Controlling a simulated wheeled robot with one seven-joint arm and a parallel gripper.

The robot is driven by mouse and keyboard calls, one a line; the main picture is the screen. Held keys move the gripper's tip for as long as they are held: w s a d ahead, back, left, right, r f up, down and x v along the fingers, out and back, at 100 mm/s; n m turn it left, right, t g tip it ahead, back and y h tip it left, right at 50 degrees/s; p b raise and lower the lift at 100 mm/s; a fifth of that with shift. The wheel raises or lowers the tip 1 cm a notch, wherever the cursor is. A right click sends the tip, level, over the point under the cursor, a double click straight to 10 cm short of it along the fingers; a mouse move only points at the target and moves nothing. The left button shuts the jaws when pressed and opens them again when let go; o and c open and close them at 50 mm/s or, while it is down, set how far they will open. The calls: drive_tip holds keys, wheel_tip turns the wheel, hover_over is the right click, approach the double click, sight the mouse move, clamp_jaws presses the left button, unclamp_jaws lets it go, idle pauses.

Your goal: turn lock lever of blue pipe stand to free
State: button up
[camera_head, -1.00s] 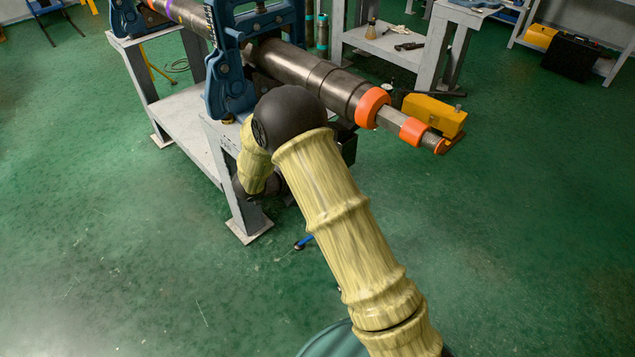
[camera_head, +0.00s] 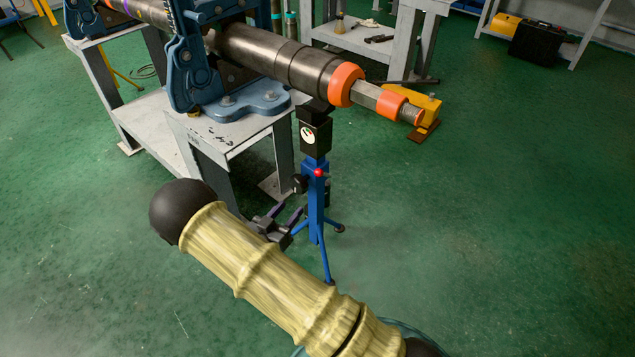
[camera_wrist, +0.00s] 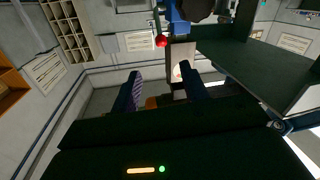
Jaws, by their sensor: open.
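The blue pipe stand (camera_head: 316,205) stands upright on splayed legs under the pipe, with a black box bearing a round dial (camera_head: 308,134) at its top. A red ball (camera_head: 319,172), which looks like the lock lever's knob, sits on the blue post. In the wrist view the red ball (camera_wrist: 161,41) shows beside a blue part of the stand (camera_wrist: 178,22), beyond the fingertips. My gripper (camera_head: 288,212) is open and empty, left of the post and lower than the red ball. In the wrist view its two fingers (camera_wrist: 160,70) are spread apart. The lever's arm is not clearly visible.
A long dark pipe (camera_head: 290,62) with orange rings lies in a blue vise (camera_head: 195,65) on a grey bench (camera_head: 222,134), left of the stand. A yellow block (camera_head: 424,105) is behind the pipe's end. The green floor to the right is clear.

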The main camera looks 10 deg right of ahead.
sight(319, 173)
idle(0.4)
drive_tip(key=b+x, duration=0.3)
drive_tip(key=x, duration=1.4)
drive_tip(key=shift+w+r, duration=0.15)
drive_tip(key=shift+w, duration=0.1)
clamp_jaws()
